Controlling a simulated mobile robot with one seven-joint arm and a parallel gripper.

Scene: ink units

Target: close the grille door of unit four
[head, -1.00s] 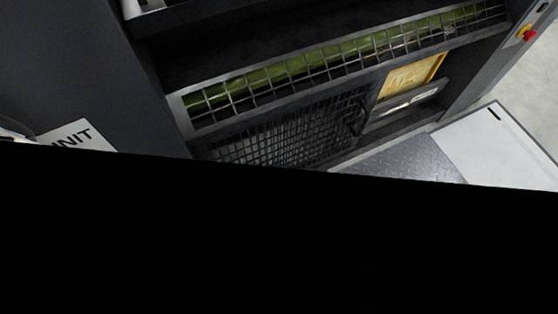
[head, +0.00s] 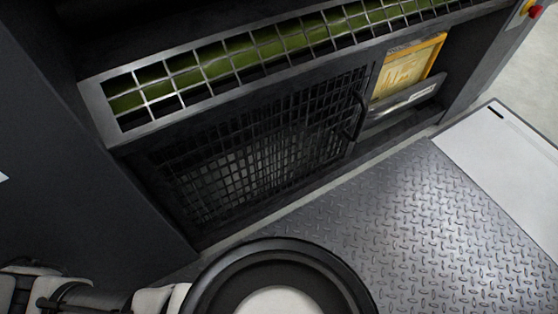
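The grille door (head: 265,145) is a dark wire mesh panel low in the front of a dark grey unit (head: 75,165). A dark bar handle (head: 354,118) stands at the door's right edge. The mesh spans most of the lower opening. I cannot tell from this angle whether the door is flush with its frame or slightly ajar. No unit number is readable. My gripper is not in view. Parts of my own body show along the bottom edge, apart from the door in the picture.
A metal grid (head: 265,52) with green behind it runs above the door. A yellow-framed panel (head: 408,68) and grey bar (head: 402,107) lie to the right. Bare tread-plate floor (head: 420,220) lies in front, beside a white panel (head: 505,165). A red knob (head: 535,9) is at upper right.

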